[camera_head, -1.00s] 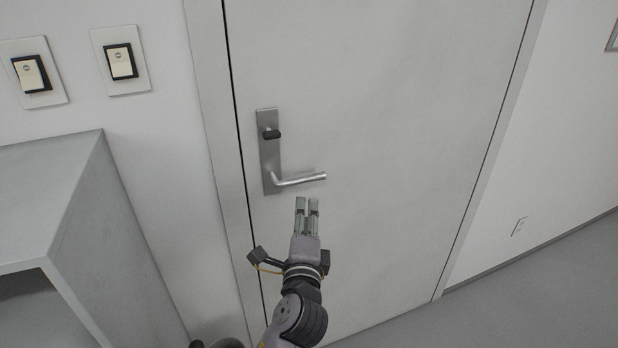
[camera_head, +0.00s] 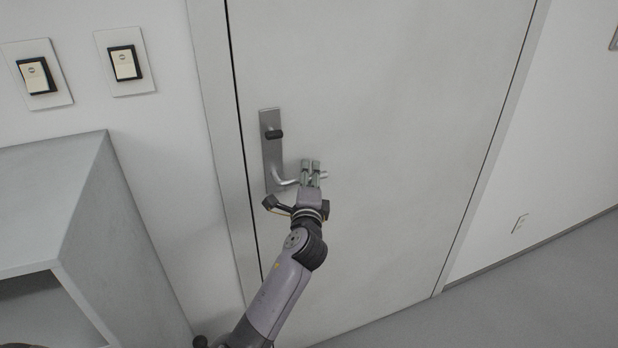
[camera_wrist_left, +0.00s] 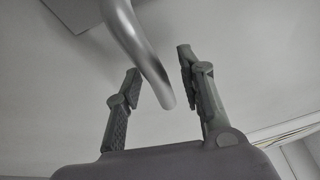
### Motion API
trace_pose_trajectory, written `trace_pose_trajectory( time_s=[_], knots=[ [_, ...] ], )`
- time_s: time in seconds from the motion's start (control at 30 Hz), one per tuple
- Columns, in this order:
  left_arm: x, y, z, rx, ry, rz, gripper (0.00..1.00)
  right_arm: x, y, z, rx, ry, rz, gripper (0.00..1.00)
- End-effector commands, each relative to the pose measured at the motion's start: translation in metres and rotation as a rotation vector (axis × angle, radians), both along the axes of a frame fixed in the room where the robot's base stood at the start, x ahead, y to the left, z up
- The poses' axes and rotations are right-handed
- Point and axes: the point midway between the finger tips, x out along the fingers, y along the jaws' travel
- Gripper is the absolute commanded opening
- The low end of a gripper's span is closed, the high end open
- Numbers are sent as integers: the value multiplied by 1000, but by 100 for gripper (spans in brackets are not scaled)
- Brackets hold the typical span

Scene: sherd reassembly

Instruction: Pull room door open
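The room door (camera_head: 400,130) is light grey and looks shut in its frame. Its metal lever handle (camera_head: 283,182) points right from a tall plate (camera_head: 269,150) near the door's left edge. My left gripper (camera_head: 311,165) is at the lever's free end, its fingers overlapping the lever in the head view. In the left wrist view the fingers of my left gripper (camera_wrist_left: 160,64) are apart. The lever (camera_wrist_left: 142,50) runs between them with its rounded end showing, and a gap is visible on each side. My right gripper is not in view.
A grey open-fronted cabinet (camera_head: 80,190) stands left of the door. Two light switches are on the wall above it, one at left (camera_head: 37,75) and one nearer the door (camera_head: 125,62). Bare grey floor (camera_head: 540,270) shows at the lower right.

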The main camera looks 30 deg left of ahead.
Motion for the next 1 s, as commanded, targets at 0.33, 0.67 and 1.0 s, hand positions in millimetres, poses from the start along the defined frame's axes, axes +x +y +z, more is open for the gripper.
trace_pose_trajectory(
  time_s=[0.33, 0.67, 1.0],
  knots=[
    [0, 0, 0, 0, 0, 0, 19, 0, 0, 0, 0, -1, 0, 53],
    [0, 0, 0, 1, 0, 0, 0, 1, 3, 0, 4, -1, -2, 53],
    [0, 0, 0, 0, 1, 0, 0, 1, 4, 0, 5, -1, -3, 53]
  ],
)
